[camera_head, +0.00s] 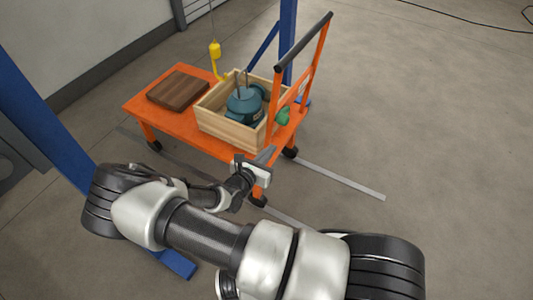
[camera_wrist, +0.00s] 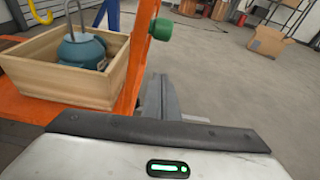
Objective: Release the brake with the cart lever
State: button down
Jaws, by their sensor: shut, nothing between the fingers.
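The orange cart (camera_head: 180,122) stands on the floor with its black-topped push handle (camera_head: 303,43) at its right end. A green knob (camera_head: 283,116) sits beside the handle's near upright, and I take it to be the end of the cart lever. The knob also shows in the wrist view (camera_wrist: 161,29), at top centre, with a dark piece beside it on the orange upright. The rest of the lever cannot be made out. My gripper (camera_head: 268,154) is shut and empty by the cart's near right corner. In the wrist view its fingers (camera_wrist: 158,92) point toward the knob, apart from it.
An open wooden crate (camera_head: 228,133) with a teal pump (camera_head: 244,104) stands on the cart beside a brown board (camera_head: 178,89). A yellow hook (camera_head: 215,52) hangs behind. Blue posts (camera_head: 289,35) rise nearby. Floor right of the cart is mostly clear; cardboard boxes (camera_wrist: 268,40) lie farther off.

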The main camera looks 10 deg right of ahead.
jog(key=w+d+r, duration=0.2)
jog(key=w+d, duration=0.2)
jog(key=w, duration=0.2)
jog(key=shift+b, duration=0.4)
jog(key=shift+r, duration=0.15)
jog(key=shift+r+g+y+p, duration=0.4)
jog(key=shift+g+p, duration=0.1)
jog(key=shift+p, duration=0.55)
